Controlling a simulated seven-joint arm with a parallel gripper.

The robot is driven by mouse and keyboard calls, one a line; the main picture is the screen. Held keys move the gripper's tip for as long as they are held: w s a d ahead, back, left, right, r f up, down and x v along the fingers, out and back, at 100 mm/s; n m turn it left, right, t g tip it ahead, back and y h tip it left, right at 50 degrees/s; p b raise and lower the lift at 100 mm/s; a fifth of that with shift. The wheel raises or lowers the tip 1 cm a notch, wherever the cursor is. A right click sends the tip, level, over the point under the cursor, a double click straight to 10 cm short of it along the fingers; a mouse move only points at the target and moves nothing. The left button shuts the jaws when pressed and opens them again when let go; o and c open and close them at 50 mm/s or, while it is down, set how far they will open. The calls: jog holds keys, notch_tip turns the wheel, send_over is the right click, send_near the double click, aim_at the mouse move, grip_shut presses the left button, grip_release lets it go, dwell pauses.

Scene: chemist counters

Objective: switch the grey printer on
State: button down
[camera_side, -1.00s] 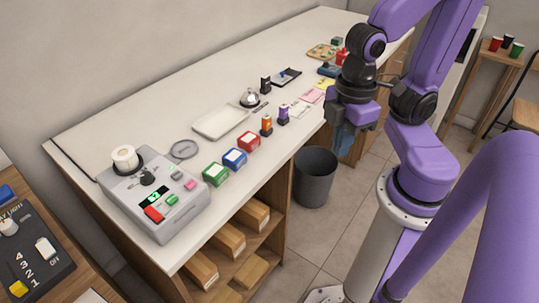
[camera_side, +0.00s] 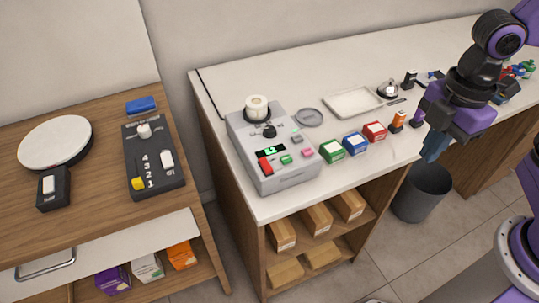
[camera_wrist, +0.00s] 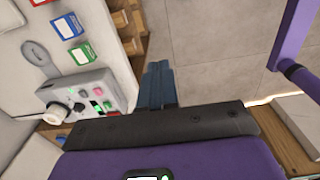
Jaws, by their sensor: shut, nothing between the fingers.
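The grey printer (camera_side: 275,150) stands on the near left end of the white counter. It has a white paper roll (camera_side: 257,107) at its back, a black knob (camera_side: 269,131), a lit green display (camera_side: 270,151), a red switch (camera_side: 265,165) and small green, pink and grey buttons. The printer also shows at the left of the wrist view (camera_wrist: 85,97). My gripper (camera_side: 434,148) is in the air at the counter's front edge, well to the right of the printer and touching nothing. Its blue fingers (camera_wrist: 158,85) are shut and empty.
Green (camera_side: 331,151), blue (camera_side: 355,144) and red (camera_side: 374,132) boxes stand right of the printer, with a tray (camera_side: 352,103) behind. A wooden table at left holds a dark numbered panel (camera_side: 153,160) and a round white plate (camera_side: 55,142). A bin (camera_side: 421,192) stands on the floor.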

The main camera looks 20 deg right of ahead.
jog(key=w+a+r+n, duration=0.2)
jog(key=w+a+n, duration=0.6)
jog(key=w+a, duration=0.25)
jog(key=n, duration=1)
send_over(268, 167)
jog(key=shift+a, duration=0.1)
notch_tip(268, 167, down, 14)
